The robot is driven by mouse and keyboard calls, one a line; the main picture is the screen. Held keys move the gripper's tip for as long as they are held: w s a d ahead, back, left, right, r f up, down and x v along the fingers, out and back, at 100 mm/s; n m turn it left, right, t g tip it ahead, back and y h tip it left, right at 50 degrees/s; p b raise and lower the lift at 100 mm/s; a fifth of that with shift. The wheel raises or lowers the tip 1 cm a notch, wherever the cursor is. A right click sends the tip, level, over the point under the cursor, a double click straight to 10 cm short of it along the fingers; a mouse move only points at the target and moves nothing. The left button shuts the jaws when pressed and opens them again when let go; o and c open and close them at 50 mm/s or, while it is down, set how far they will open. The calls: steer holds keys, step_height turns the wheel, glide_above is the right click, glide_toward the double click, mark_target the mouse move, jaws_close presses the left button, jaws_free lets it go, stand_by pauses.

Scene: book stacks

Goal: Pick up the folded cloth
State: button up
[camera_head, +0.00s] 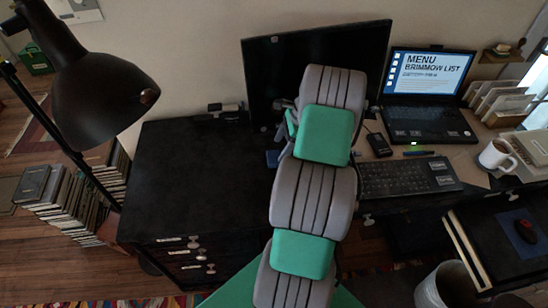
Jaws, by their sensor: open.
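I cannot make out the folded cloth for certain. A small dark blue patch (273,158) shows on the dark surface just left of my arm, and it may be part of a cloth. My grey and green arm covers much of what lies around it. My arm rises through the middle of the view in front of the desk. Its far end and my gripper are hidden behind its own links, with only small grey and green parts showing at the left edge.
A black cabinet (195,165) has a mostly clear top. A black lamp (100,90) hangs at left. A monitor (300,55), laptop (430,90), keyboard (405,178) and mug (495,155) occupy the desk. Books (60,195) stack on the floor; a bin (448,285) stands lower right.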

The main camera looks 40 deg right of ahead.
mark_target(274, 157)
steer(key=p+x, duration=0.1)
steer(key=x, duration=0.4)
steer(key=shift+w+f, duration=0.15)
steer(key=shift+f, duration=0.1)
steer(key=shift+c, duration=0.3)
steer(key=shift+d, duration=0.1)
steer(key=c, duration=1)
